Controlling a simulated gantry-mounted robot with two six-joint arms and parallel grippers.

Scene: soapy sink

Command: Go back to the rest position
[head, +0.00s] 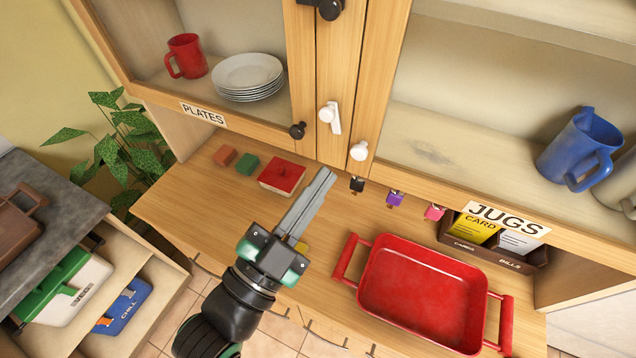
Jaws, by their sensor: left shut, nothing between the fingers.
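My left gripper (325,177) reaches up from the bottom of the head view over the wooden counter. Its fingers are shut together with nothing visible between them. A small yellow thing (301,248) is partly hidden beside the gripper body. My right gripper is not in view.
A red tray with handles (364,275) lies right of my gripper. An orange block (225,155) and a green block (247,164) lie left. Overhead are a cabinet with stacked plates (248,72) and a blue jug (580,147). A card box (453,243) stands behind the tray.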

